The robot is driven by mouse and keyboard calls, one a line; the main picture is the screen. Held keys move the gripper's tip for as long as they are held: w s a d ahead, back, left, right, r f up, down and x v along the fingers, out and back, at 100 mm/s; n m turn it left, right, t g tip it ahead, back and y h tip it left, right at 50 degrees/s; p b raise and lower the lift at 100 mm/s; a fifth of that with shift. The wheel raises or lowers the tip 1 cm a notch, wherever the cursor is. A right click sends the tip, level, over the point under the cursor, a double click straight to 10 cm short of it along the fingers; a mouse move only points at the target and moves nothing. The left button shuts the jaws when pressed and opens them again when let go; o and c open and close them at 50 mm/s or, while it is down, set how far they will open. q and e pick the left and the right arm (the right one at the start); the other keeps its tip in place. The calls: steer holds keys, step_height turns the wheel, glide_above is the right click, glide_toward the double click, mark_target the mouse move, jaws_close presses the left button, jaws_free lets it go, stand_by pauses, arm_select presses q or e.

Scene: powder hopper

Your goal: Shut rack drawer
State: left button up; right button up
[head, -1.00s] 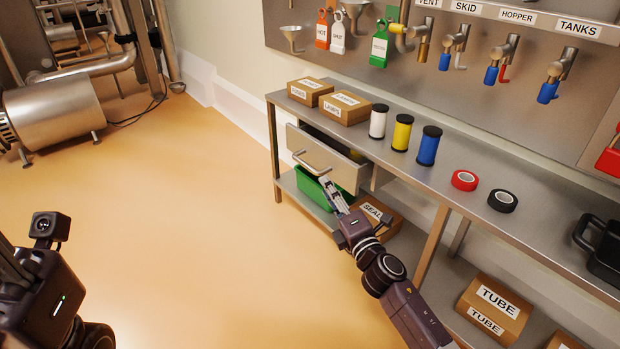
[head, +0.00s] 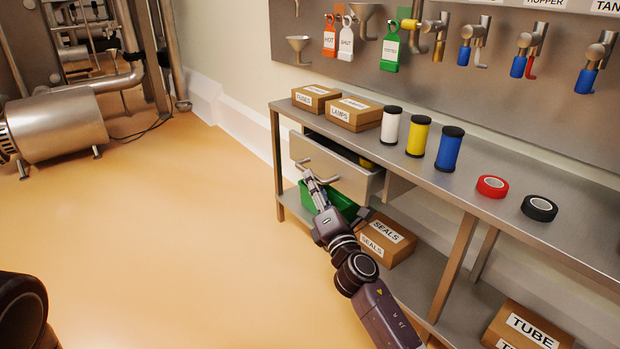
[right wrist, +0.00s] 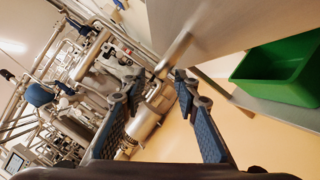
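The rack drawer (head: 345,172) is pulled out from under the steel bench top, and its inside shows at the top. Its bar handle (head: 322,180) is on the front. My right gripper (head: 310,176) is at the handle's left part, in front of the drawer. In the right wrist view, the gripper (right wrist: 160,80) has its fingers spread apart. The handle (right wrist: 174,52) shows just ahead of the fingertips, beside the drawer front (right wrist: 215,25); I cannot tell whether they touch. My left gripper is out of view; only a dark part of my left arm shows at lower left.
A green bin (head: 345,205) and a SEALS box (head: 390,238) sit on the lower shelf below the drawer. Boxes, spools (head: 418,136) and tape rolls (head: 492,187) stand on the bench top (head: 470,190). The floor (head: 190,230) to the left is clear.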

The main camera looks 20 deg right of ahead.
steer(key=shift+b+x, duration=0.5)
steer(key=shift+x, duration=1.5)
jaws_close()
steer(key=shift+d, duration=0.1)
